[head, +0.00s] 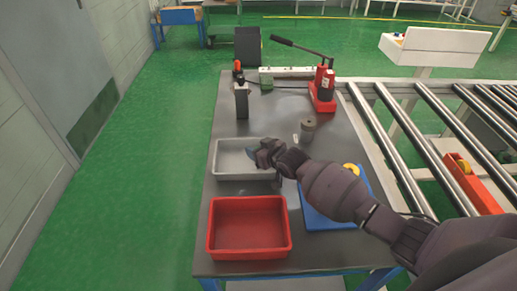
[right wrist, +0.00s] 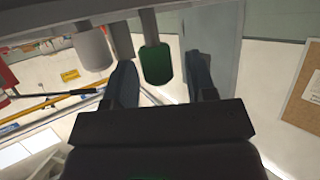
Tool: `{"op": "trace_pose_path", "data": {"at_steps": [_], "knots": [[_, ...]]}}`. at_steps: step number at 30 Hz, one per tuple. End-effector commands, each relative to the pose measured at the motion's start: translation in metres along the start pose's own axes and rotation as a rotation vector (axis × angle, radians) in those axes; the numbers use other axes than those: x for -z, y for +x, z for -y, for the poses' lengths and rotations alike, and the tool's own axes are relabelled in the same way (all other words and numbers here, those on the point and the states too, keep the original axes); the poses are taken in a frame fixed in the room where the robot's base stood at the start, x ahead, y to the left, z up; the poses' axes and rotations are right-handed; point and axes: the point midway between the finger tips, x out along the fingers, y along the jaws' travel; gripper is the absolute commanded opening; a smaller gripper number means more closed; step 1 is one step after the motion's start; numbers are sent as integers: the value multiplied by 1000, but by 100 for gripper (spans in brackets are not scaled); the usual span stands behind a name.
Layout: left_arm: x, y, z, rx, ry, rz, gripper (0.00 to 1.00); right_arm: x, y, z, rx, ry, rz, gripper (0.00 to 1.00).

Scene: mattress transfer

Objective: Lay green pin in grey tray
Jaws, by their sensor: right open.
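The grey tray (head: 228,162) lies on the dark table, behind the red bin. My right gripper (head: 255,152) reaches in from the right, with its fingers over the tray's right part. In the right wrist view a green pin (right wrist: 156,63) with a grey shank shows between the two open fingers; I cannot tell whether it touches either one. In the head view I cannot make the pin out, and the gripper may hide it. My left gripper is not in view.
The red bin (head: 248,226) stands at the table's front. A blue mat (head: 325,217) with a yellow ring (head: 352,169) lies partly under my arm. A roller conveyor (head: 405,125) runs along the right.

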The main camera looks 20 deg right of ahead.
Motion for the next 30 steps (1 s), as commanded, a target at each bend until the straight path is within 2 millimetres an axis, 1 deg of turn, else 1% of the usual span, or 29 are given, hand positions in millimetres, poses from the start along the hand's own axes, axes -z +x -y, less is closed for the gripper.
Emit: {"op": "trace_pose_path", "data": {"at_steps": [4,8,21,25,30], "knots": [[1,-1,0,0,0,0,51,3,-3,0,0,0,0,51],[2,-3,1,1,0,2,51,2,-15,0,0,1,0,51],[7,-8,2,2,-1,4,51,2,-88,0,0,1,0,51],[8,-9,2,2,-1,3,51,2,-105,0,-1,0,1,51],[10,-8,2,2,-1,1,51,2,-118,0,-1,0,0,51]]}}
